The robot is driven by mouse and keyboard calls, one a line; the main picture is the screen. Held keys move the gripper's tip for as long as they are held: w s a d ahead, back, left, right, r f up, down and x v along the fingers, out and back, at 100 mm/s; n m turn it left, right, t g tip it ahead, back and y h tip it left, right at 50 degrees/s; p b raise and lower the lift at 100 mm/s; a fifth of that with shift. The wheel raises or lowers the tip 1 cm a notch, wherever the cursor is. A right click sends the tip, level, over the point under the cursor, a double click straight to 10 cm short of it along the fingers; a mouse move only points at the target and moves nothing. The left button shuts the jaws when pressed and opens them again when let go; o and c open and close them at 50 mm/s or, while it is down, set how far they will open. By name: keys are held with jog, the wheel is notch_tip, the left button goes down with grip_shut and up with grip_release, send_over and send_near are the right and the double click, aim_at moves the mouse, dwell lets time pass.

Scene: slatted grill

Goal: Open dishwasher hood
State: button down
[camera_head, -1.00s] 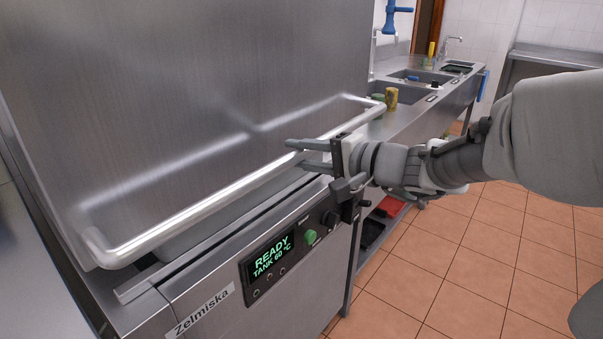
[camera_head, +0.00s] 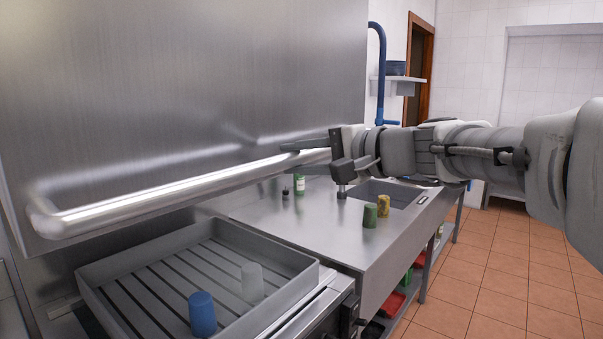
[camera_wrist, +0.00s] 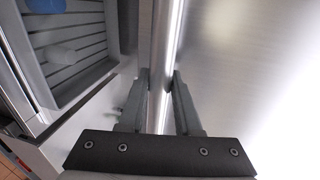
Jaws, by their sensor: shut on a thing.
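The dishwasher hood (camera_head: 190,80) is a large brushed steel box. It stands raised, its lower edge above the wash chamber. Its handle, a long steel bar (camera_head: 165,192), runs along the hood's lower front. My gripper (camera_head: 305,153) is shut on this bar near its right end. In the wrist view the bar (camera_wrist: 165,60) passes between the two fingers of my gripper (camera_wrist: 159,95). Below the hood, a grey slatted tray (camera_head: 95,285) is exposed. A blue cup (camera_head: 203,313) and a pale translucent cup (camera_head: 252,282) stand in it.
A steel counter (camera_head: 300,222) with a sink (camera_head: 385,192) adjoins on the right. A green cup (camera_head: 370,215), a yellow cup (camera_head: 384,205) and a green bottle (camera_head: 299,184) stand on it. A blue faucet pipe (camera_head: 378,70) rises behind. Tiled floor (camera_head: 480,265) is clear at right.

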jog(key=shift+r, duration=0.5)
jog(key=c, duration=0.6)
grip_release()
jog(key=shift+f, duration=0.1)
jog(key=v, duration=1.7)
jog(key=shift+d, duration=0.15)
jog(key=shift+s, duration=0.15)
